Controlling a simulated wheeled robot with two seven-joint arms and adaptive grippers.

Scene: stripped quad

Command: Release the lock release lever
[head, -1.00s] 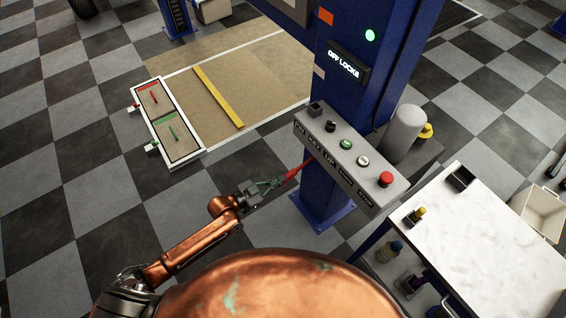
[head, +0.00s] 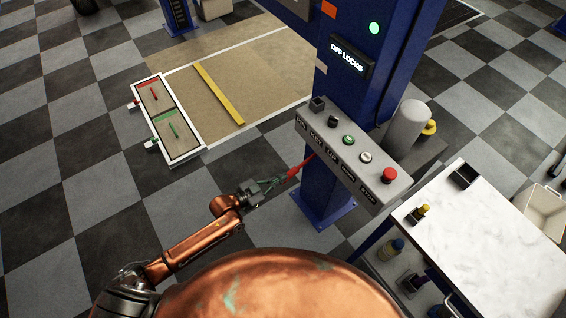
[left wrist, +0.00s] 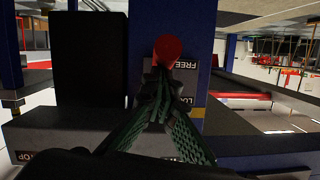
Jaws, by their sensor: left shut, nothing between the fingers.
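The red lock release lever (head: 302,165) sticks out from the left side of the blue post, below the grey control box. In the left wrist view its round red knob (left wrist: 167,47) stands in front of a plate lettered FREE and LOCK. My left gripper (head: 284,179) is at the lever's outer end. In the left wrist view the green-padded fingers (left wrist: 155,88) come together just below the knob, shut with nothing between them. I cannot tell whether the fingertips touch the lever. My right gripper is out of view.
The control box (head: 350,160) carries several buttons, one a red mushroom button (head: 389,175). A display (head: 347,58) above reads OFF LOCKS, and a green lamp (head: 374,28) is lit. A white-topped table (head: 480,235) stands at the right.

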